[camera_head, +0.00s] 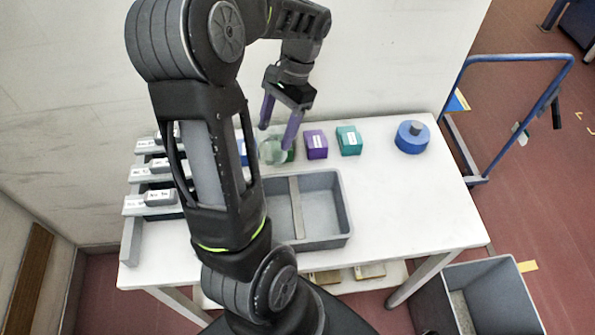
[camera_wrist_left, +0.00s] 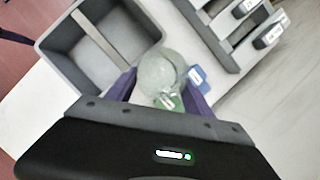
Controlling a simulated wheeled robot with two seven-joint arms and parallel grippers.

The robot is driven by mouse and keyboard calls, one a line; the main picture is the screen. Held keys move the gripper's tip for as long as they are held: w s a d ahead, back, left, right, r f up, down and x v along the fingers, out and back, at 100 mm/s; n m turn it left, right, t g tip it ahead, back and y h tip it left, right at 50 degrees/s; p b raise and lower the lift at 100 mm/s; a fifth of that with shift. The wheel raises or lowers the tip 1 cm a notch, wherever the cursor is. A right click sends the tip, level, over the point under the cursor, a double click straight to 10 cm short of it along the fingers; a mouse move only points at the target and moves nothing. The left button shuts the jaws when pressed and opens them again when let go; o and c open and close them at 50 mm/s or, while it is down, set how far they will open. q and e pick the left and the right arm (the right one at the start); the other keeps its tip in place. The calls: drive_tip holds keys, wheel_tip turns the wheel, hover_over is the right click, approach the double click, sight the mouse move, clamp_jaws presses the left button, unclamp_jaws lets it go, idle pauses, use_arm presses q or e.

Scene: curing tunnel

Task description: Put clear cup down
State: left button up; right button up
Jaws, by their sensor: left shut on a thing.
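The clear cup (camera_head: 272,151) is pale and see-through, near the back of the white table (camera_head: 390,205). My left gripper (camera_head: 280,140) reaches down with its purple fingers on either side of the cup and is shut on it. In the left wrist view the cup (camera_wrist_left: 158,76) shows between the fingertips of the left gripper (camera_wrist_left: 160,88). Whether the cup's base touches the table cannot be told. My right gripper is in neither view.
A grey divided bin (camera_head: 325,203) stands just in front of the cup. A purple box (camera_head: 316,144), a teal box (camera_head: 348,140) and a blue round container (camera_head: 411,138) stand to the right. Labelled racks (camera_head: 150,170) are at the left.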

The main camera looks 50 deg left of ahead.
sight(279, 157)
use_arm(q)
drive_tip(key=shift+s+d+r, duration=0.1)
drive_tip(key=shift+s+d, duration=0.05)
drive_tip(key=shift+d, duration=0.05)
drive_tip(key=shift+f, duration=3.15)
drive_tip(key=shift+f, duration=0.55)
drive_tip(key=shift+a+f+b, duration=0.1)
drive_tip(key=shift+f+b, duration=0.85)
drive_tip(key=shift+f, duration=0.4)
